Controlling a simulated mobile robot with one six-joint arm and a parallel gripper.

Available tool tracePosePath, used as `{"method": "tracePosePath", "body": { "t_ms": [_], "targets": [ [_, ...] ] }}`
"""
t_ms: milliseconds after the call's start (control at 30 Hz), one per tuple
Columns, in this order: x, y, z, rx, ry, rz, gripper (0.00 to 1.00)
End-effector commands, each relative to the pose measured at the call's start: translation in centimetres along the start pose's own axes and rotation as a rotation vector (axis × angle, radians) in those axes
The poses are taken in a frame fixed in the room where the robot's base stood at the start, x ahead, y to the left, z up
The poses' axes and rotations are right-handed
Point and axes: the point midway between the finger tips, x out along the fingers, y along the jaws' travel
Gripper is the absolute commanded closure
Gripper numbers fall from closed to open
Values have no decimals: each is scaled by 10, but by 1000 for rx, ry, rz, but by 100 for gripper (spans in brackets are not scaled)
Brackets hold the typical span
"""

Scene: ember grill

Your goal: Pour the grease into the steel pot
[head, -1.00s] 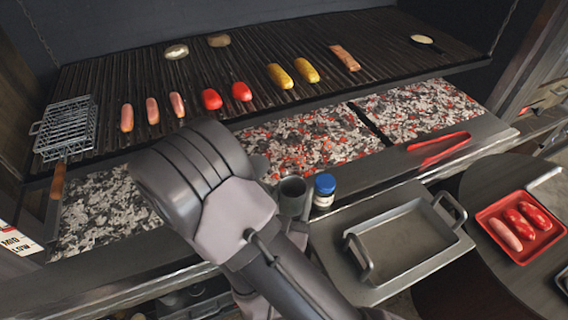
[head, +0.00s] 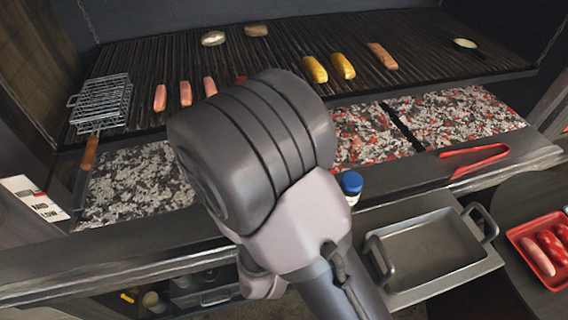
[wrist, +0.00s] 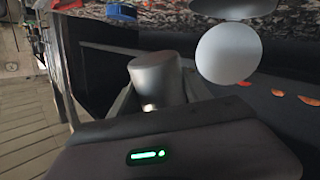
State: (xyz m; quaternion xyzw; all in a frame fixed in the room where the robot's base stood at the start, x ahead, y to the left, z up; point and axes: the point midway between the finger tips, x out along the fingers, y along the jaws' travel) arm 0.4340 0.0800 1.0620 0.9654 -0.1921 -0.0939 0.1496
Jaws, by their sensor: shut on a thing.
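My gripper (wrist: 158,92) is shut on a grey metal cup (wrist: 152,70) in the wrist view, a finger on each side of it. A pale, round, smooth thing (wrist: 225,53) shows beside the cup; I cannot tell what it is or whether it touches. In the head view my arm hides the gripper and cup. No grease can be made out in the cup. I cannot identify a steel pot for certain.
Sausages (head: 185,94) and yellow pieces (head: 315,69) lie on the grill grate. A wire basket (head: 101,101) is at left. A blue-lidded jar (head: 352,186), red tongs (head: 474,157), a rectangular steel tray (head: 428,248) and a red tray (head: 517,232) are at right.

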Motion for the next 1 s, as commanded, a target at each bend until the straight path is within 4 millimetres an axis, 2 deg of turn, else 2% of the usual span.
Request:
{"method": "tracePosePath", "body": {
  "t_ms": [167,467,1000],
  "targets": [
    [1,-2,-23,-109,-43,-1,89],
    [5,-14,-33,-287,-113,-2,89],
    [5,-13,-45,-594,-234,-3,89]
  ]
}}
